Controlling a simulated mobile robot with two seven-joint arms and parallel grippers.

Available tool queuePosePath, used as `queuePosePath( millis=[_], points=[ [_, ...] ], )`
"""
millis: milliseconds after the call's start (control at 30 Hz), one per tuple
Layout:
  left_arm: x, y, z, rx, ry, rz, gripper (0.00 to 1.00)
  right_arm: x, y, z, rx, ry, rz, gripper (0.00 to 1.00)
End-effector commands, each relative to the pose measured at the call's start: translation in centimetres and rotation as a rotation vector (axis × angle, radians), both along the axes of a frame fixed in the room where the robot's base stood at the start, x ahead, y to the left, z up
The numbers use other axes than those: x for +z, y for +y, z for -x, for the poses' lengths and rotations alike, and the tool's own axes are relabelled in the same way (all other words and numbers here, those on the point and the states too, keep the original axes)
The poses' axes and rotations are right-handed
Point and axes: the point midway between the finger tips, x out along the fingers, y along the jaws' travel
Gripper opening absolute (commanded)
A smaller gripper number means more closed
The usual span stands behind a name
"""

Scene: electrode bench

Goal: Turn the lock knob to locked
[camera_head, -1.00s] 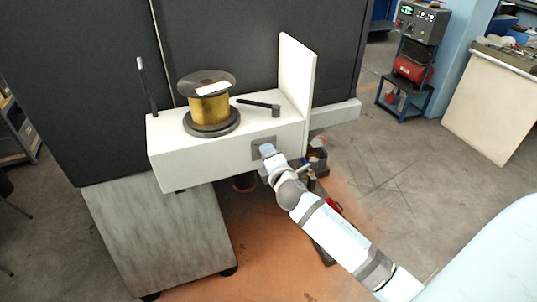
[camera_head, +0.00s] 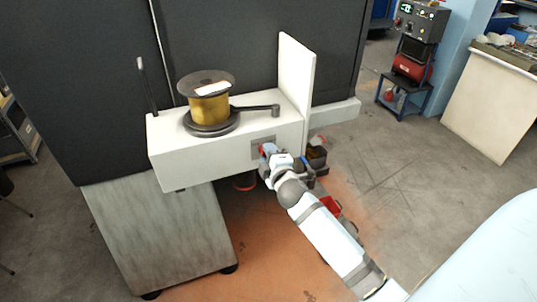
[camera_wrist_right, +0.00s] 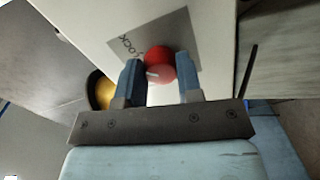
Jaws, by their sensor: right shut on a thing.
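The red lock knob (camera_wrist_right: 160,62) sits on a grey plate (camera_wrist_right: 181,24) marked "LOCK", on the front of a white box (camera_head: 215,160). A pale mark shows on the knob's side. In the head view the knob (camera_head: 264,149) is a small patch of red beside my right gripper (camera_head: 267,154). In the wrist view the two blue fingers of that gripper (camera_wrist_right: 160,80) stand on either side of the knob, shut on it. The head view shows the gripper reaching in from the lower right. My left gripper is in neither view.
On the box top stand a spool of yellow wire (camera_head: 210,104), a dark lever (camera_head: 258,108) and a thin black rod (camera_head: 146,85). A white upright panel (camera_head: 298,75) rises at the box's right end. Dark bins (camera_head: 316,158) stand beside my right gripper.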

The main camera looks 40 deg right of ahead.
Motion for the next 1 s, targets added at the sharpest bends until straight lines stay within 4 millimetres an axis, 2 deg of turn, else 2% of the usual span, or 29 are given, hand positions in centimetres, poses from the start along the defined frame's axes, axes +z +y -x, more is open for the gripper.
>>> queuePosePath(
  millis=[267, 300, 400, 667, 767, 867, 1000],
  points=[
    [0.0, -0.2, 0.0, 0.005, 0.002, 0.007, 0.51, 0.1, 0.0, 0.0, -0.001, -0.001, -0.002, 0.10],
    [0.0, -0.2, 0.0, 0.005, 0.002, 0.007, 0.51, 0.1, 0.0, 0.0, -0.001, -0.001, -0.002, 0.40],
    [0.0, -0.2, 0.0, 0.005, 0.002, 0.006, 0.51, 0.1, 0.0, 0.0, 0.000, -0.001, -0.001, 0.59],
    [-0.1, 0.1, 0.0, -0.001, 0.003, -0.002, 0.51, 0.0, 0.0, 0.1, 0.000, 0.000, -0.001, 0.59],
    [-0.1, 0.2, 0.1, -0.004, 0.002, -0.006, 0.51, 0.0, 0.2, 0.7, 0.000, 0.001, 0.000, 0.59],
    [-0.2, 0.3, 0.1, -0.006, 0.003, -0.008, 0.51, 0.0, 0.5, 2.1, 0.000, 0.002, -0.001, 0.59],
    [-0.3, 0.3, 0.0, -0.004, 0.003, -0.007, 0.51, 0.1, 1.2, 5.1, 0.000, 0.003, -0.003, 0.59]
  ],
)
